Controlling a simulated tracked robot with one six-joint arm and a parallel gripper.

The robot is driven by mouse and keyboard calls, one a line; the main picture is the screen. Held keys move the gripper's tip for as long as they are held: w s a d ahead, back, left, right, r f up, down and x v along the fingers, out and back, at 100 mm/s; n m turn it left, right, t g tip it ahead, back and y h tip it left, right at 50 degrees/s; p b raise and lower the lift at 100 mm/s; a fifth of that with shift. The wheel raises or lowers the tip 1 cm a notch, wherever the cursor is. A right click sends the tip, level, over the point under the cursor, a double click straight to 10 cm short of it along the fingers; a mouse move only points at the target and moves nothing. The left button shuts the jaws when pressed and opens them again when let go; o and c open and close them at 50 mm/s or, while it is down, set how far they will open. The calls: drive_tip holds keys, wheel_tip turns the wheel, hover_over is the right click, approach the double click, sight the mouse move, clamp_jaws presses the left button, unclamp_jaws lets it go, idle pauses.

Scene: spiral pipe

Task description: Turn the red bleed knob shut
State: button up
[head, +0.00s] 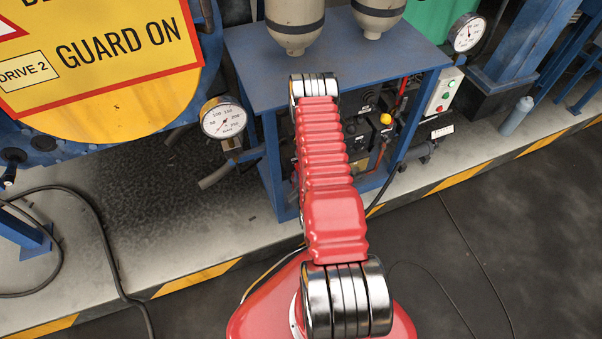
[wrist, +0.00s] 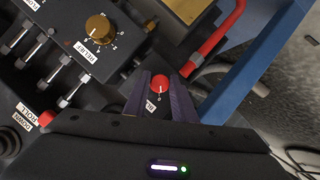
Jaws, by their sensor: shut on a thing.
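The red bleed knob (wrist: 160,86) is a small round knob with a white pointer line, on a dark panel in the wrist view. My gripper (wrist: 162,79) has its two dark purple fingers on either side of the knob, shut on it. A white label (wrist: 151,106) sits close by, partly covered by a finger. The pointer line runs toward the gripper body, near a small mark that looks like a 0. In the head view my red arm reaches to the blue-framed bench and hides the knob and gripper.
In the wrist view a brass dial knob (wrist: 99,27) and metal fittings (wrist: 40,51) lie to the left. A red pipe (wrist: 214,42) and blue post (wrist: 258,62) stand to the right. The head view shows a blue bench top (head: 262,61) and a gauge (head: 223,118).

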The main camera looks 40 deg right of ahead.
drive_tip(key=shift+a, duration=0.1)
drive_tip(key=o, duration=1)
drive_tip(key=shift+o, duration=0.2)
